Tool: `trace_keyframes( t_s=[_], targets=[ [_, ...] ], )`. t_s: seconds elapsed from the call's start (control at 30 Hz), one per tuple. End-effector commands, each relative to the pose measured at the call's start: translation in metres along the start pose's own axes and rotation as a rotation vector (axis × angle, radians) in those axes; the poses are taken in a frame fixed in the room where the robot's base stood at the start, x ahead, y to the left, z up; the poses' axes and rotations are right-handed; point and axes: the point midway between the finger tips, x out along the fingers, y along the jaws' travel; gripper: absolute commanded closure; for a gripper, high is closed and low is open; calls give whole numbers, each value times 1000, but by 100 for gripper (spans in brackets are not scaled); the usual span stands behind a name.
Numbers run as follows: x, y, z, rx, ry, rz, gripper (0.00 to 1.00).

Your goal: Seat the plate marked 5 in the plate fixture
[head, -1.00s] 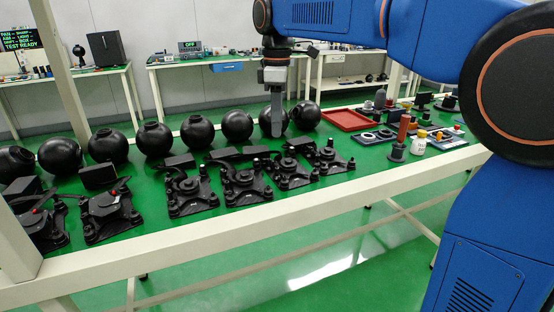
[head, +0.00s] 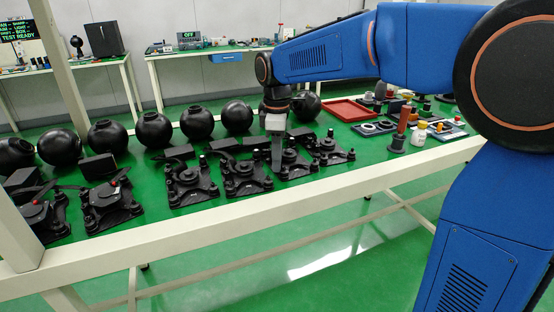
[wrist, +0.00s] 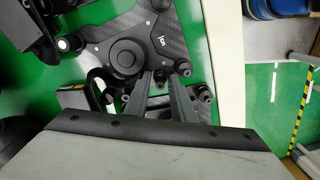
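In the wrist view a dark carbon-fibre plate (wrist: 185,48) with a round centre boss bears a small white mark, which looks like a 5 turned sideways. My gripper (wrist: 160,74) has its two fingers apart over this plate's near edge, close to some small black posts. I cannot tell whether the fingers touch a post. In the head view my gripper (head: 277,168) points down at one of several black plate assemblies (head: 296,166) in a row. Marks there are too small to read. I cannot make out which thing is the plate fixture.
Several black spheres (head: 154,130) stand behind the plates, with black blocks (head: 98,166) between. A red tray (head: 352,110), an upright brown-handled tool (head: 401,130) and a white jar (head: 418,136) stand to the right. The table's pale front rail (head: 230,222) runs along the near side.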

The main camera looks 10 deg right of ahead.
Motion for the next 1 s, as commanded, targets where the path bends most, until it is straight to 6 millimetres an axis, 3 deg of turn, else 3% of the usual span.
trace_keyframes(
  t_s=[0.33,0.43,0.47,1.0],
  targets=[
    [3,0,0,0,0,0,77],
    [3,0,0,0,0,0,99],
    [3,0,0,0,0,0,100],
    [-9,0,0,0,0,1,100]
  ],
)
